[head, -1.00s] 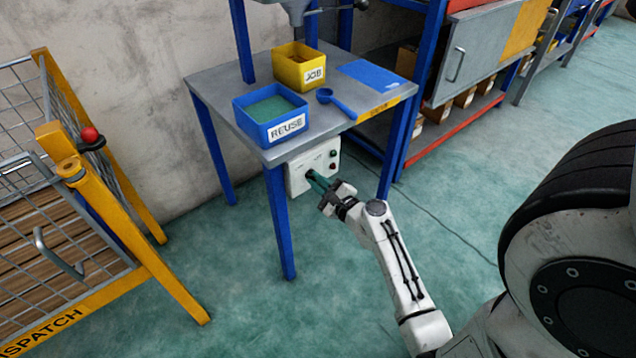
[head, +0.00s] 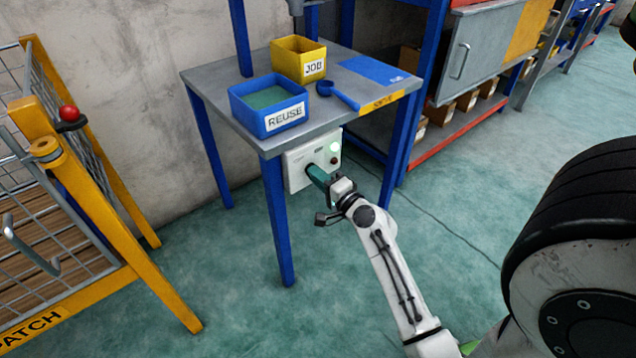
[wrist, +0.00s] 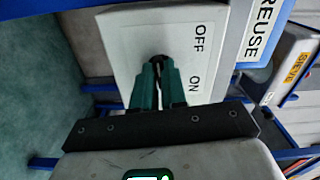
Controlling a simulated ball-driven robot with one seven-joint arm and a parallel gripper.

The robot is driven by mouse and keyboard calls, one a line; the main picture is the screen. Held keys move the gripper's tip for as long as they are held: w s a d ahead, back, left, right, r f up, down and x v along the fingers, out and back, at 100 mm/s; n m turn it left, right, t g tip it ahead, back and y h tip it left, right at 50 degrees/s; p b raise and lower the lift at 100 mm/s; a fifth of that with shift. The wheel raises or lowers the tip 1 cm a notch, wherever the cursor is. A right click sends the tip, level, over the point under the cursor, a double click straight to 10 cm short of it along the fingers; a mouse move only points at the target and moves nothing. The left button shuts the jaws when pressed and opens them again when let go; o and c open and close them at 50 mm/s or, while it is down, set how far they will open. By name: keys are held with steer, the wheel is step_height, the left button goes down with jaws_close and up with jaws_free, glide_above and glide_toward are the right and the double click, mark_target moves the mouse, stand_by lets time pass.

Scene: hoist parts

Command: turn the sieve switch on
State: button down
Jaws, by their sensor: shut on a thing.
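The switch box (head: 297,178) is a white panel under the front edge of the grey table. In the wrist view the panel (wrist: 125,38) carries the words OFF and ON. A dark knob (wrist: 159,61) shows at the tips of my gripper's green fingers (wrist: 160,85). My gripper (head: 316,174) is shut on this knob, and the fingers cover most of it.
The table (head: 222,82) bears a blue REUSE bin (head: 252,118), a yellow JOB bin (head: 291,66) and a blue scoop (head: 343,97). Blue table legs (head: 276,220) stand close beside the box. A yellow cage (head: 150,280) is at left. Floor in front is clear.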

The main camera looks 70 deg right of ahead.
steer(key=shift+f+n+b, duration=0.2)
steer(key=shift+n+b, duration=1.3)
steer(key=shift+n, duration=0.8)
steer(key=c, duration=1.2)
jaws_free()
steer(key=shift+r, duration=0.1)
steer(key=shift+s, duration=0.1)
steer(key=v, duration=1)
steer(key=shift+s+a, duration=0.25)
steer(key=shift+a, duration=0.05)
